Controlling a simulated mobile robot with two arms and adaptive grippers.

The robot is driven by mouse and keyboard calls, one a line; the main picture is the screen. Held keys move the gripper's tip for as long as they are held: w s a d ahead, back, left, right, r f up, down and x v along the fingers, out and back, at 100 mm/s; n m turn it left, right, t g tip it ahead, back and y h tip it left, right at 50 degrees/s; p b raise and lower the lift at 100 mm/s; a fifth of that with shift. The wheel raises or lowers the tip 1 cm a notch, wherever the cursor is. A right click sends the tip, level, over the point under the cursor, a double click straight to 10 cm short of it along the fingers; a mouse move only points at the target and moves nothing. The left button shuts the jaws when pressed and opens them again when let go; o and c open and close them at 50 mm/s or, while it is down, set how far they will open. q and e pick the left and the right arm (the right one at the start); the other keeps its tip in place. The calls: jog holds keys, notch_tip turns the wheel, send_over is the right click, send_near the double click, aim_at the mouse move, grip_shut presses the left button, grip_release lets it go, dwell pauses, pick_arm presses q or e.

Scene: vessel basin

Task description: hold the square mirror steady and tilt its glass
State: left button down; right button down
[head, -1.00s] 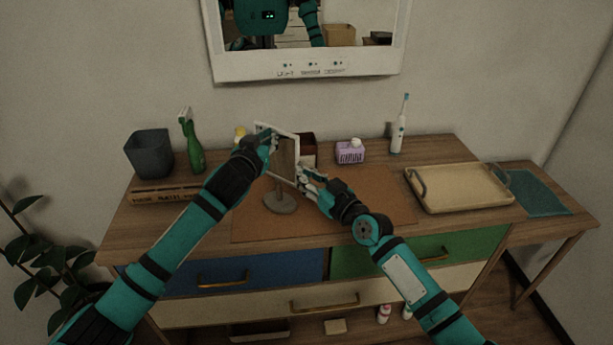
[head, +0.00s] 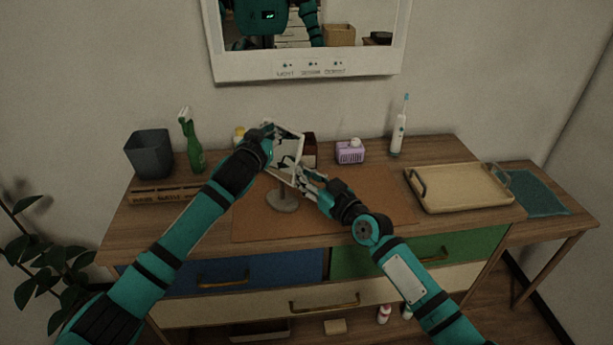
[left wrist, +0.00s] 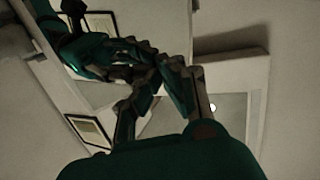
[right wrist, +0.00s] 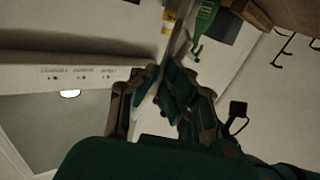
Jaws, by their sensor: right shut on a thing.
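The square mirror (head: 288,151) stands on a round grey base (head: 281,201) on the brown mat, its white-framed glass tilted and reflecting teal and dark parts of my arms. My left gripper (head: 270,132) is at the frame's upper left; in the left wrist view its fingers (left wrist: 163,75) come close together against the glass and their reflection, so their grip is unclear. My right gripper (head: 303,178) is shut on the frame's lower right edge. In the right wrist view its fingers (right wrist: 160,85) close on the mirror's thin edge.
Behind stand a grey bin (head: 149,154), green spray bottle (head: 192,145), purple basket (head: 350,153) and electric toothbrush (head: 399,128). A tray (head: 460,188) lies at right. A wall mirror (head: 310,65) hangs above. The brown mat (head: 370,205) has free room right of the base.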

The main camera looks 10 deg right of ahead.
dwell(0.4)
pick_arm(q)
jog(key=v, duration=0.5)
jog(key=shift+s+a+f, duration=0.2)
jog(key=shift+s+f, duration=0.15)
jog(key=shift+s, duration=0.1)
